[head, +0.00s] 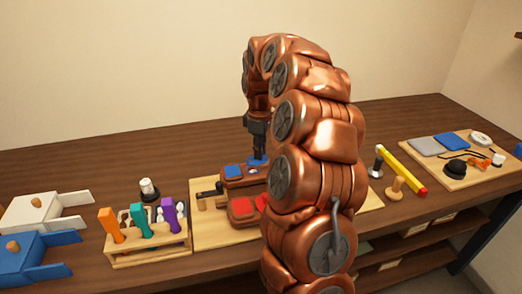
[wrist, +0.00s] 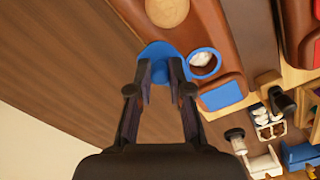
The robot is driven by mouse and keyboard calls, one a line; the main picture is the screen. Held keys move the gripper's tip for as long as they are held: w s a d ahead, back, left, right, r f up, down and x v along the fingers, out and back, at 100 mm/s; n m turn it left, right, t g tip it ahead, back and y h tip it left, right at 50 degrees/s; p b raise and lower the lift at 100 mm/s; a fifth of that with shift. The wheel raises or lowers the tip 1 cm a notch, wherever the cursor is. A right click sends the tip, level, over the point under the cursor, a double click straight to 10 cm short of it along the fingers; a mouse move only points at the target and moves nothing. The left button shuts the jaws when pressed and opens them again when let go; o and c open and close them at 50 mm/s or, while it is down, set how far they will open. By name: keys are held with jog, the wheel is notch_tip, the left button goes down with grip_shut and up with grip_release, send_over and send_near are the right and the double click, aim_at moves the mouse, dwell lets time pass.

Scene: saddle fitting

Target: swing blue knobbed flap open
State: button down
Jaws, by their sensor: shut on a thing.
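The blue flap (wrist: 158,50) reaches out over the edge of a brown leather-like block (wrist: 212,28) in the wrist view. It sits beside a blue ring (wrist: 214,70), whose opening is uncovered and shows something whitish inside. My gripper (wrist: 168,72) is shut on the flap's blue knob, which is mostly hidden between the fingers. In the head view the flap (head: 257,161) shows as a small blue patch under my gripper (head: 257,155), at the far side of the block (head: 238,181).
A blue square (head: 234,171) lies on the same block. A second brown block (head: 242,212) with red parts stands in front. A rack with coloured handles (head: 148,250) and white and blue boxes are left. My arm hides part of the board.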

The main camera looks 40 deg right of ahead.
jog(key=shift+w+n, duration=0.15)
jog(key=shift+n, duration=0.35)
jog(key=c, duration=1.1)
grip_release()
jog(key=shift+r, duration=0.15)
jog(key=shift+r, duration=5.9)
